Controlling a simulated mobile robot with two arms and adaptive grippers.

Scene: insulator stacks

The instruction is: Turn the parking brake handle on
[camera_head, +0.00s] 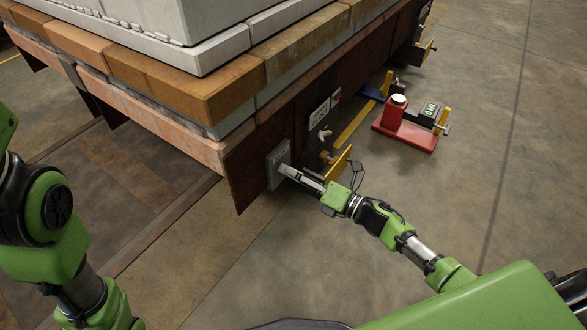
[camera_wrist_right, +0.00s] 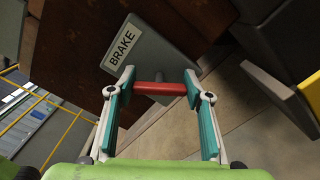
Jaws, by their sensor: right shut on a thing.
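The grey brake box (camera_head: 278,164) sits on the dark brown side plate of the wagon, and it also shows in the right wrist view (camera_wrist_right: 155,57) with a white label reading "BRAKE". Its handle is a red bar (camera_wrist_right: 160,88) on a short grey stem, lying nearly level in the wrist picture. My right gripper (camera_wrist_right: 159,77) is shut on the red bar, one finger at each end. In the head view the right gripper (camera_head: 290,172) reaches the box and hides the handle. Of my left arm only links show at the left; its gripper is out of view.
The wagon carries orange-brown beams (camera_head: 180,88) and a large grey block (camera_head: 155,40). A yellow plate (camera_head: 340,162) sticks out beside my right gripper. A red-based device (camera_head: 405,130) stands on the floor to the right.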

